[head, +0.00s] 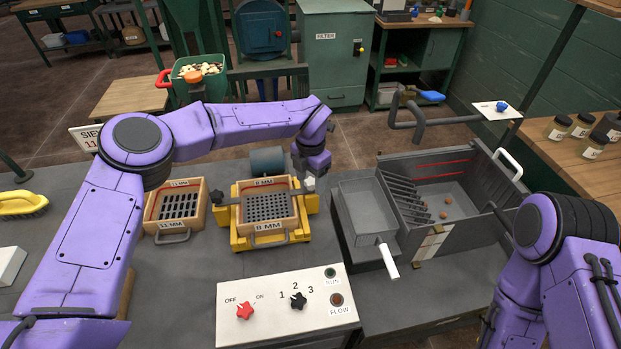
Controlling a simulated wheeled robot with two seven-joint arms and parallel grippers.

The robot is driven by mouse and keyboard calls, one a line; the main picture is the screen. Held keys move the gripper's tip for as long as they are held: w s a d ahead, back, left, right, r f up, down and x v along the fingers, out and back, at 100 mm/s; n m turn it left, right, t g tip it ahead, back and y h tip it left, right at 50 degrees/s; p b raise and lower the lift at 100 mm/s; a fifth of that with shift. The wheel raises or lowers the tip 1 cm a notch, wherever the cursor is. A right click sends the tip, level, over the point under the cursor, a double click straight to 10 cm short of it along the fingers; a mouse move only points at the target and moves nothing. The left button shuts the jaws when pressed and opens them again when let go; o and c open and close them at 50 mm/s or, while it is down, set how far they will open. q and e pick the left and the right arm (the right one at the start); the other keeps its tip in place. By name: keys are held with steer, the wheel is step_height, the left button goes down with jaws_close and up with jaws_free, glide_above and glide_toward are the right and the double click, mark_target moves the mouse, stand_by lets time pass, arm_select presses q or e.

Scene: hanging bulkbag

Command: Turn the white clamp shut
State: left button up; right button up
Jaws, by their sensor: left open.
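The white clamp (309,183) is a small white piece at the right end of the dark bar across the 8 MM sieve (269,228). The sieve is a wooden frame with a dark perforated plate, seated on a yellow base (240,242). My left gripper (310,172) points down from above at the clamp, close over it. Its jaws are open, but the fingers are small and partly hidden, and I cannot tell whether they touch the clamp. A black clamp (195,199) sits at the bar's left end. My right gripper is out of view.
An 11 MM sieve (176,210) lies left of the yellow base. A control panel (287,308) with red and black knobs stands in front. A grey metal box (450,180) with a few brown lumps is at right. Bare bench lies between the sieves and panel.

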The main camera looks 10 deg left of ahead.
mark_target(311, 181)
arm_select(q)
step_height(311, 181, up, 10)
steer(key=b, duration=0.2)
steer(key=shift+r+b, duration=0.2)
steer(key=shift+b, duration=0.1)
